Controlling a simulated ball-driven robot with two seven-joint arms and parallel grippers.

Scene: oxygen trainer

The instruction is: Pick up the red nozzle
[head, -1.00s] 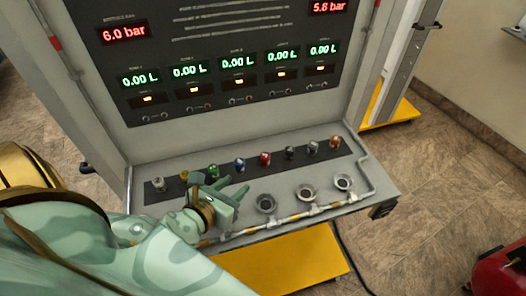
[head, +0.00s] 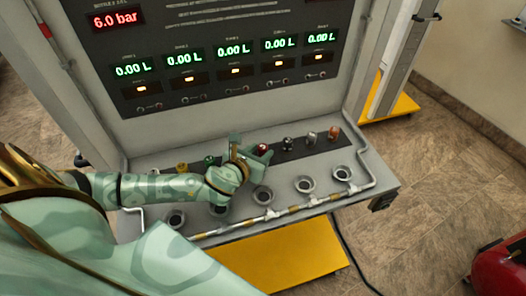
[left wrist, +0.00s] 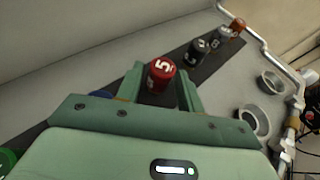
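The red nozzle (head: 262,149), marked 5, stands on the dark strip of the panel's shelf. In the left wrist view the red nozzle (left wrist: 161,75) shows between my left gripper's (left wrist: 160,88) two green fingertips, which are spread on either side of it. I cannot tell whether they touch it. In the head view my left gripper (head: 251,150) is low over the shelf, just left of the red nozzle, with the fingers toward it. My right gripper is not in view.
Black (head: 288,144), grey (head: 311,138) and copper (head: 333,133) nozzles stand to the right on the strip. Yellow (head: 182,168) and green (head: 209,160) ones stand to the left. The blue nozzle (left wrist: 101,94) is mostly hidden by my gripper. Round sockets (head: 304,185) and a pipe line the shelf front.

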